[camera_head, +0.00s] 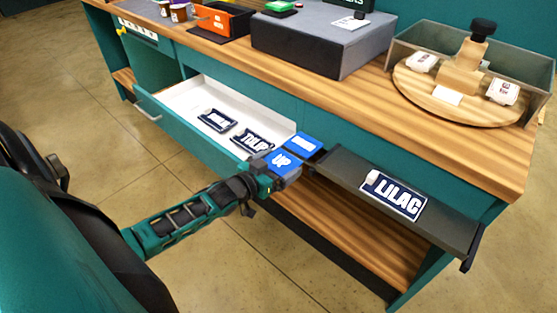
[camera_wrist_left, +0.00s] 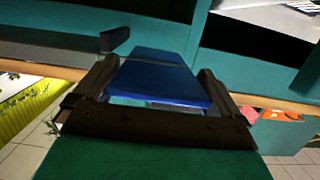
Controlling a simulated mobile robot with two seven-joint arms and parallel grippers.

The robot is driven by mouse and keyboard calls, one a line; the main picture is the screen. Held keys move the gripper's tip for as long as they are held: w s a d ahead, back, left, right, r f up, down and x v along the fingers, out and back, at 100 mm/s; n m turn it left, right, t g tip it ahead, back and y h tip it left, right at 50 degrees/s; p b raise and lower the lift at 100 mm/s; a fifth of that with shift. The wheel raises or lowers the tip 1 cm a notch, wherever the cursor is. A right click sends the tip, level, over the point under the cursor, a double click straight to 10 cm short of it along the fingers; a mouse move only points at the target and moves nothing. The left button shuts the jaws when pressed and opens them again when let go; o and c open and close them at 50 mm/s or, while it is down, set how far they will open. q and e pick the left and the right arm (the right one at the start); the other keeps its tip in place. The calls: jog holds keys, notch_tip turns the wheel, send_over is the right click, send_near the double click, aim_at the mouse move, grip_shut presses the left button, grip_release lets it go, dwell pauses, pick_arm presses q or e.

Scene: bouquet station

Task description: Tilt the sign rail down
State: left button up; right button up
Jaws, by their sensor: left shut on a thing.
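The dark sign rail (camera_head: 432,222) runs along the front of the counter, with a navy LILAC sign (camera_head: 393,194) lying on its face. A blue block (camera_head: 283,161) lettered UP and a second blue plate (camera_head: 302,143) with unreadable lettering sit by the rail's left end. My left gripper (camera_head: 266,182) is at the near side of the UP block. In the left wrist view, its dark fingers lie on both sides of the blue block (camera_wrist_left: 160,82), shut on it. The exact contact and the join to the rail are hidden. My right gripper is out of view.
An open white-lined drawer (camera_head: 190,101) holds two navy signs, one reading TULIP (camera_head: 252,140), close behind the gripper. The wooden counter (camera_head: 330,92) carries a grey box (camera_head: 320,45) and a round wooden board (camera_head: 420,92). A wooden lower shelf (camera_head: 340,240) lies below; open floor is in front.

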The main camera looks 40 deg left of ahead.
pick_arm(q)
jog(key=shift+c, duration=0.3)
jog(key=o, duration=1.1)
jog(key=shift+r, duration=0.15)
jog(key=shift+o, duration=0.2)
jog(key=d+p+v, duration=0.1)
jog(key=v, duration=1.1)
jog(key=shift+s+a+r+p, duration=0.2)
jog(key=shift+s+a+p, duration=0.2)
jog(key=shift+a, duration=0.1)
